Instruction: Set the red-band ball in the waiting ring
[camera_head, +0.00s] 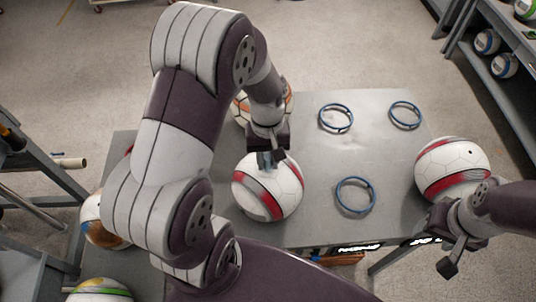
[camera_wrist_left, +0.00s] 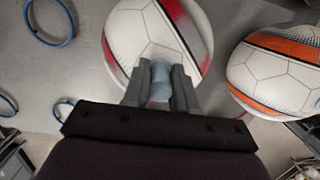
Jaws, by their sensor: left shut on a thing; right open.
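A white ball with a red and grey band (camera_head: 267,203) is at the middle of the grey table in the head view. My left gripper (camera_head: 270,158) comes down on its top; in the left wrist view its fingers (camera_wrist_left: 160,88) are shut on a pale blue knob against this ball (camera_wrist_left: 125,35). I cannot tell whether the ball touches the table. A second red-band ball (camera_head: 452,160) is at the table's right edge, beside my open right gripper (camera_head: 446,250). Three blue rings lie empty: back middle (camera_head: 336,118), back right (camera_head: 405,114) and front (camera_head: 355,196).
An orange-band ball (camera_head: 288,100) stands behind my left gripper, partly hidden; it shows in the wrist view (camera_wrist_left: 285,70). An orange and blue ball (camera_head: 98,232) and a green-yellow ball (camera_head: 100,291) are at the left. A rack of balls (camera_head: 500,85) stands at the right.

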